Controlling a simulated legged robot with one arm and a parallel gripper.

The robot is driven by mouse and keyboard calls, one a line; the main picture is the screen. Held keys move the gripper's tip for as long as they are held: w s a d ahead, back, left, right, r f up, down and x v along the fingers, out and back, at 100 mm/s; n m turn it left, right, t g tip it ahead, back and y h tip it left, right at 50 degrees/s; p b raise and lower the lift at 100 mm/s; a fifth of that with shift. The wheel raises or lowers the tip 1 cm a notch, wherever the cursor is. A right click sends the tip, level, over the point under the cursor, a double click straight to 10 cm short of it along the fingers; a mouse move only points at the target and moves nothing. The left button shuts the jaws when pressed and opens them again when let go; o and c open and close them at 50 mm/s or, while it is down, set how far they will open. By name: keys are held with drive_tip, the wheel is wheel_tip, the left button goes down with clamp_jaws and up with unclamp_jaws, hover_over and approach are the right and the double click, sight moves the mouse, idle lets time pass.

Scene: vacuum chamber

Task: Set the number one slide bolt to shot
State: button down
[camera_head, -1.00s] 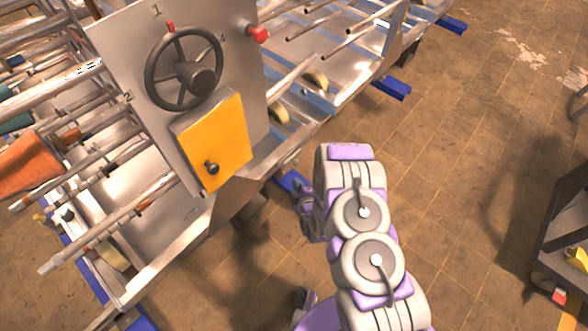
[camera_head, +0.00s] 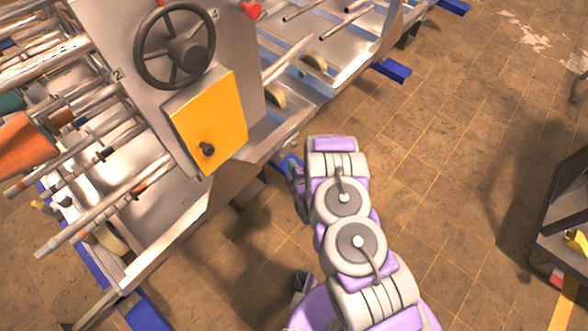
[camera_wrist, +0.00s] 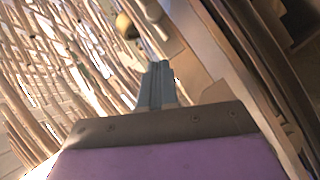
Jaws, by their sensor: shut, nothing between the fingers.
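I cannot make out for sure which part is the number one slide bolt. The grey upright panel (camera_head: 130,80) carries a dark handwheel (camera_head: 188,52), a red knob (camera_head: 251,9) at its top right and a small red piece (camera_head: 160,3) at the top edge of the picture. Labels 2 and 4 show on it. A yellow box (camera_head: 222,112) with a black knob (camera_head: 207,149) is below the wheel. In the wrist view my gripper (camera_wrist: 158,70) is shut and empty, with metal rods beyond it. In the head view it is mostly hidden by my arm, right of the panel.
A metal frame with many rods (camera_head: 95,200) spreads left of the panel, with an orange cone (camera_head: 25,143) among them. Blue feet (camera_head: 392,70) stick out onto the floor. A dark cart (camera_head: 565,220) stands at the right. The tiled floor (camera_head: 460,150) between is clear.

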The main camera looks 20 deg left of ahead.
sight(294, 145)
drive_tip(key=w+a+f+b, duration=0.2)
drive_tip(key=w+f, duration=0.1)
drive_tip(key=w, duration=0.4)
drive_tip(key=shift+w+a+f+b, duration=0.15)
drive_tip(key=shift+w+f+b, duration=0.1)
drive_tip(key=shift+w+b, duration=0.15)
drive_tip(key=shift+s, duration=0.1)
drive_tip(key=shift+w+d+r+p, duration=0.1)
drive_tip(key=shift+w+d+p, duration=0.15)
drive_tip(key=shift+w+p, duration=0.45)
drive_tip(key=w, duration=0.1)
drive_tip(key=w+d+p, duration=0.1)
drive_tip(key=w, duration=0.1)
drive_tip(key=shift+d+p, duration=0.25)
drive_tip(key=shift+p, duration=0.05)
